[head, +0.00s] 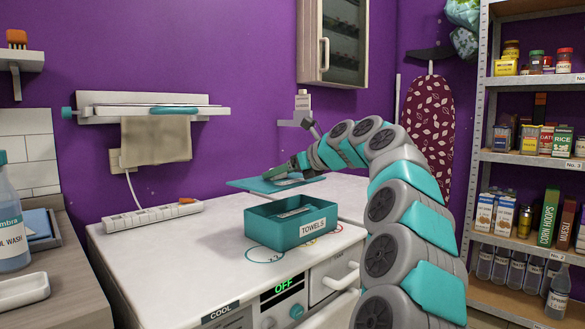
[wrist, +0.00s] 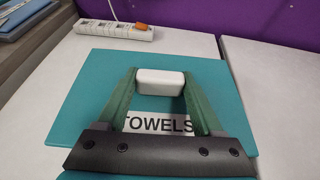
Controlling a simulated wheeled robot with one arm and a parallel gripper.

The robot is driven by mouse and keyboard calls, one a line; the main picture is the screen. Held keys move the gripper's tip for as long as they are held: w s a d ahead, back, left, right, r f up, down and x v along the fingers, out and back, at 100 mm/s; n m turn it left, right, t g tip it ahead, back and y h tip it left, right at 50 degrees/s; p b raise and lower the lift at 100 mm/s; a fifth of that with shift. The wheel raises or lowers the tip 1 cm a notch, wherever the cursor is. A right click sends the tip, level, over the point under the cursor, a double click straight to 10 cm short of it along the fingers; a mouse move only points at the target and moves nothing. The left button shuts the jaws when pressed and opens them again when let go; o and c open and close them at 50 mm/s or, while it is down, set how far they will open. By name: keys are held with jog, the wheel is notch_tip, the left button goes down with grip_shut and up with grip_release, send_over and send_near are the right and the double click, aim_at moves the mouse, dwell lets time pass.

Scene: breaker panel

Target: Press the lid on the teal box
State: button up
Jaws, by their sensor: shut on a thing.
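The teal box (head: 262,230) stands upright on the white counter top, with a TOWELS label on its front. It is open at the top, and something pale shows inside, too small to make out. The teal lid (head: 250,185) is held level above and behind the box, apart from it. It fills much of the wrist view (wrist: 75,95), with a TOWELS label and a white handle (wrist: 160,82). My gripper (head: 300,167) is shut on the lid's handle, with its green fingers (wrist: 160,88) on either side of it. The box is not visible in the wrist view.
A white power strip (head: 152,217) with an orange switch lies at the counter's back left. A wall rail with a hanging towel (head: 155,140) is above it. A bottle (head: 10,225) stands on the left worktop. Shelves (head: 520,160) stand at the right.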

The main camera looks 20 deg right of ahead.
aim_at(301, 180)
jog(key=shift+m+t+h, duration=0.3)
jog(key=shift+m+h, duration=0.1)
jog(key=shift+h, duration=0.1)
jog(key=d, duration=0.2)
jog(key=d+r, duration=0.1)
jog(key=d, duration=0.1)
jog(key=shift+a+f+b, duration=0.1)
jog(key=shift+f+b, duration=0.2)
jog(key=shift+f, duration=1.75)
jog(key=shift+f+p, duration=0.3)
jog(key=shift+f, duration=1.1)
jog(key=shift+f, duration=0.6)
jog(key=o, duration=1.4)
jog(key=shift+o, duration=0.2)
